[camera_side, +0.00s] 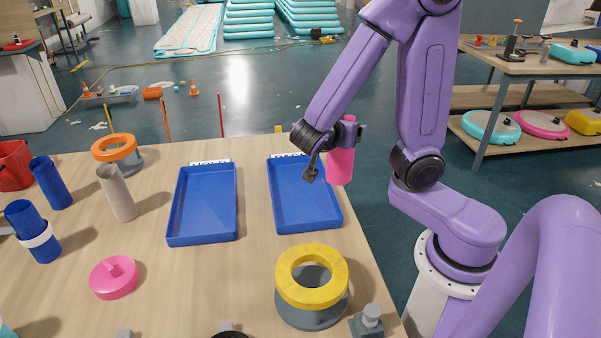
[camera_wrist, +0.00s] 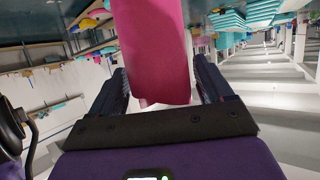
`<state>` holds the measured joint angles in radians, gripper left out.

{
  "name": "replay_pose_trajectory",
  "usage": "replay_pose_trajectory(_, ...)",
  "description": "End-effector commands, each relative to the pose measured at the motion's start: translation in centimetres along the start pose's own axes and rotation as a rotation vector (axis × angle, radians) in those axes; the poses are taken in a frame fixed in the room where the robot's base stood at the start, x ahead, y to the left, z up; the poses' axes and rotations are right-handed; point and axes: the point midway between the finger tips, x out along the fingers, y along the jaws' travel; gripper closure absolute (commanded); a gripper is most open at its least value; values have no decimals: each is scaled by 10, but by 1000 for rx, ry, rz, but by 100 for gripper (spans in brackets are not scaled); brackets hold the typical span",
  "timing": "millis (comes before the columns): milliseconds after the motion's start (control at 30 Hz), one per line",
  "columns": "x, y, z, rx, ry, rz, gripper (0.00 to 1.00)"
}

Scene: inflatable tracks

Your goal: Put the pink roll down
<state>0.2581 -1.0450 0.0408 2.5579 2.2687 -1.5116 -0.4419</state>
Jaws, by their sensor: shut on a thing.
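The pink roll (camera_side: 341,160) is upright in the side view, held above the right edge of the table. My gripper (camera_side: 347,135) is shut on it. In the wrist view the pink roll (camera_wrist: 158,50) fills the space between the two dark fingers of my gripper (camera_wrist: 160,85). Part of the roll is hidden behind the gripper and wrist in the side view, and its top runs out of the wrist view.
Two empty blue trays (camera_side: 203,237) (camera_side: 305,228) lie on the wooden table (camera_side: 180,290). A yellow ring on a grey base (camera_side: 312,280) stands at the front. Blue rolls (camera_side: 52,183), a beige roll (camera_side: 117,193), an orange ring (camera_side: 114,147) and a pink knobbed disc (camera_side: 114,278) are at left.

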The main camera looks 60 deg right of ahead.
Motion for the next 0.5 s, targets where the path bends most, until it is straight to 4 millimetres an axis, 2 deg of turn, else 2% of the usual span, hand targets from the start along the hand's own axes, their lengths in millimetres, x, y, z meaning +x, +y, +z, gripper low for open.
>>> replay_pose_trajectory(200, 10, -18, 5, -1, 2, -1, 65)
replay_pose_trajectory(500, 19, -33, 9, -2, 1, -2, 65)
